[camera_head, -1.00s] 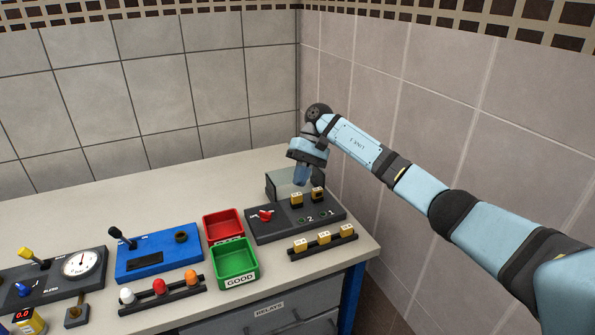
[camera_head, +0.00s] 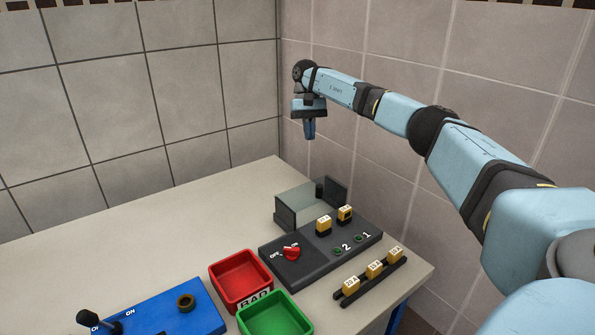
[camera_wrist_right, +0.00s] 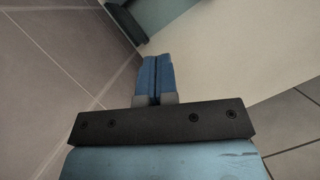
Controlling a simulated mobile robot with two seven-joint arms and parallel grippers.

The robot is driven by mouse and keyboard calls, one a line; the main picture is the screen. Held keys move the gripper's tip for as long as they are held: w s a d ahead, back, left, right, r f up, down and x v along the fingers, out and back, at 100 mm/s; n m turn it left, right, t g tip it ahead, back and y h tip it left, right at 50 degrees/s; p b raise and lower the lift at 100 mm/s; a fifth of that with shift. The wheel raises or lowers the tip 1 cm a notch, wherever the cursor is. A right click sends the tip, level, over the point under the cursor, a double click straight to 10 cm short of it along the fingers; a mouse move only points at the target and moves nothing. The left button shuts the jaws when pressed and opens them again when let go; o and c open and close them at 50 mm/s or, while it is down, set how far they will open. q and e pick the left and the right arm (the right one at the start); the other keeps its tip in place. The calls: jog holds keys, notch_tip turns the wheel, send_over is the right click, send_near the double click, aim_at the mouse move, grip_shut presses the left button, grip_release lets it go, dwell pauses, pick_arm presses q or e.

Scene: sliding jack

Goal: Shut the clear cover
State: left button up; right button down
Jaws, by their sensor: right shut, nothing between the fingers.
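The clear cover (camera_head: 300,207) is a greyish see-through box at the back edge of a dark relay panel (camera_head: 330,247). It stands open, swung back behind two yellow relays (camera_head: 323,226) that sit uncovered on the panel. My right gripper (camera_head: 309,132) is shut and empty, pointing down in the air well above and behind the cover, touching nothing. Its closed blue fingers also show in the right wrist view (camera_wrist_right: 157,78). A dark greenish edge at the top of that view is too cropped to name surely. My left gripper is not in view.
The panel bears a red switch (camera_head: 291,253) and two green lamps. A rack (camera_head: 371,282) of yellow relays lies in front. A red bin (camera_head: 240,280), a green bin (camera_head: 275,318) and a blue box (camera_head: 160,315) stand left. Tiled walls close off the back and right.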

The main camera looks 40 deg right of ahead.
send_over(313, 183)
notch_tip(313, 183, down, 9)
jog(key=shift+f, duration=0.1)
jog(key=shift+s+a+p, duration=0.25)
jog(key=shift+s+a, duration=0.15)
jog(key=shift+s, duration=0.25)
jog(key=shift+s+a+p, duration=0.2)
jog(key=shift+s+a, duration=0.15)
jog(key=shift+s, duration=0.25)
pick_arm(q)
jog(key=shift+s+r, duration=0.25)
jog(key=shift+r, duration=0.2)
pick_arm(e)
jog(key=shift+s+a, duration=0.3)
jog(key=shift+s, duration=0.05)
jog(key=shift+s, duration=0.1)
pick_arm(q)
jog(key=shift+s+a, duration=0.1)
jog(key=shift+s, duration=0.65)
pick_arm(e)
jog(key=s+a, duration=0.1)
jog(key=s, duration=0.9)
jog(key=shift+s+a, duration=0.1)
